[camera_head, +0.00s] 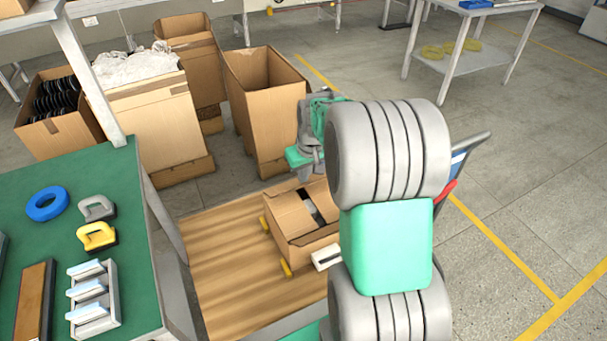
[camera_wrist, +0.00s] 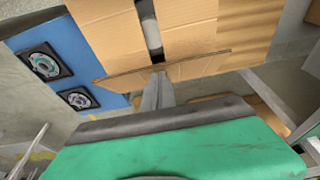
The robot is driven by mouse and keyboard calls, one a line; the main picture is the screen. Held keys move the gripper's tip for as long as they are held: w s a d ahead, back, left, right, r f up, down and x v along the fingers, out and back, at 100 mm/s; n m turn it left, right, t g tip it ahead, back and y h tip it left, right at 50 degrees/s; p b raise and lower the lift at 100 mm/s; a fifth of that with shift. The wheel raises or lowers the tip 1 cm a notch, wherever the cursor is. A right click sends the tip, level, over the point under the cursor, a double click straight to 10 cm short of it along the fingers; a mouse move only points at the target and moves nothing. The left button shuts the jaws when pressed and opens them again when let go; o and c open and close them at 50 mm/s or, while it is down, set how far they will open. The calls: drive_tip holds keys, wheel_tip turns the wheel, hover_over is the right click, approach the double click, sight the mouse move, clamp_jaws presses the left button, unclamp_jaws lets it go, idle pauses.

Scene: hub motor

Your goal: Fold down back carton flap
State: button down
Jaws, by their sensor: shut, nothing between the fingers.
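The small open carton (camera_head: 290,222) stands on the wood-topped surface in the middle of the head view. Two of its flaps lie inward with a dark gap between them, and something grey and white shows in the gap. In the wrist view the carton top (camera_wrist: 100,25) fills the upper middle. A flap (camera_wrist: 190,69) with a dark edge runs across just beyond my fingertips. My gripper (camera_wrist: 158,72) is shut and empty, with its tips at or very near that flap's edge; contact cannot be told. In the head view my arm partly hides the carton's right side.
The wooden surface (camera_head: 215,270) is clear left of the carton. A small white item (camera_head: 326,257) lies at the carton's front. Tall cartons (camera_head: 262,95) stand behind. A green table (camera_head: 120,205) with tools is at left. A blue panel (camera_wrist: 75,85) shows in the wrist view.

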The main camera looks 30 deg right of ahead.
drive_tip(key=shift+f, duration=0.15)
drive_tip(key=shift+s+b+x, duration=0.2)
drive_tip(key=shift+b+x, duration=0.35)
drive_tip(key=shift+x, duration=0.25)
drive_tip(key=shift+s+b+x, duration=0.2)
drive_tip(key=shift+b+x, duration=0.3)
drive_tip(key=shift+x, duration=0.25)
drive_tip(key=shift+s+b+x, duration=0.15)
drive_tip(key=shift+b+x, duration=0.4)
drive_tip(key=shift+x, duration=0.25)
drive_tip(key=p+v, duration=0.2)
drive_tip(key=v, duration=0.1)
drive_tip(key=w+p+v, duration=0.1)
drive_tip(key=p+v, duration=0.1)
drive_tip(key=w+p+v, duration=0.1)
drive_tip(key=p+v, duration=0.1)
drive_tip(key=v, duration=0.1)
drive_tip(key=shift+r, duration=0.6)
